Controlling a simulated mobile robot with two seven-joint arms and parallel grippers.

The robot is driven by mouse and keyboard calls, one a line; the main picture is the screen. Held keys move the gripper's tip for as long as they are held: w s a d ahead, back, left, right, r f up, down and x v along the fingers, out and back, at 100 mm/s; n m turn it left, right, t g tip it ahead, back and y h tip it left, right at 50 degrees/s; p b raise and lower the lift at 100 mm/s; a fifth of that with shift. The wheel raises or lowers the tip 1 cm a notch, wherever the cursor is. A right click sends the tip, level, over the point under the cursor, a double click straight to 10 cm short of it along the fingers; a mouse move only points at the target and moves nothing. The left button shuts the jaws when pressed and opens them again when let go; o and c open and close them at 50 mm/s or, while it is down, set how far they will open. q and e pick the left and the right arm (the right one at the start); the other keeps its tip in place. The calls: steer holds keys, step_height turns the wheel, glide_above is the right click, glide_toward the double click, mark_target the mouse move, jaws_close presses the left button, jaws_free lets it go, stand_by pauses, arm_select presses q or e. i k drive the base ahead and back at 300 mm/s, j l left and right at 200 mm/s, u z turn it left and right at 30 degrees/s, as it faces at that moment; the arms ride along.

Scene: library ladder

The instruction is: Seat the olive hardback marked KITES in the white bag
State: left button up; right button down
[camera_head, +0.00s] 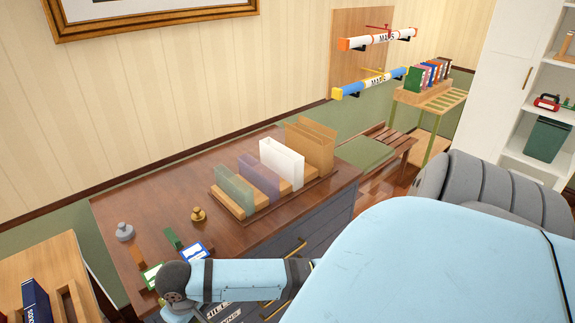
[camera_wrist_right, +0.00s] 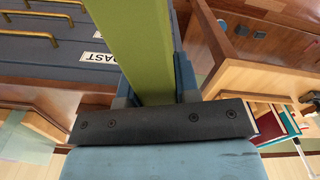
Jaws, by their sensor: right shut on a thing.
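The white bag (camera_head: 282,162) stands upright on the dark wooden desk, in a row on a wooden tray (camera_head: 300,198) between a purple bag and a brown paper bag. Its open top faces up. In the right wrist view my right gripper (camera_wrist_right: 157,88) is shut on an olive hardback (camera_wrist_right: 140,42), which extends away from the jaws. No KITES marking can be read on the face that shows. The head view shows neither my right gripper nor the held book. My left gripper is in neither view.
A green bag (camera_head: 234,189), the purple bag (camera_head: 260,176) and the brown paper bag (camera_head: 310,146) share the tray. A grey weight-like object (camera_head: 124,231) and a brass one (camera_head: 198,214) stand on the desk. Drawers (camera_wrist_right: 50,50) with brass handles show in the right wrist view.

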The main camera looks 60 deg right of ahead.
mark_target(289, 164)
steer(key=k+l, duration=0.15)
steer(key=l, duration=0.3)
steer(key=k+l+u, duration=0.1)
steer(key=l, duration=0.35)
steer(key=k+l, duration=0.15)
steer(key=l, duration=0.3)
steer(key=k+l+u, duration=0.1)
steer(key=l, duration=0.3)
steer(key=k+l, duration=0.2)
steer(key=l, duration=0.25)
steer(key=k+l+u, duration=0.1)
steer(key=l, duration=0.3)
steer(key=k+l, duration=0.25)
steer(key=l, duration=0.2)
steer(key=k+l+u, duration=0.1)
steer(key=l, duration=0.3)
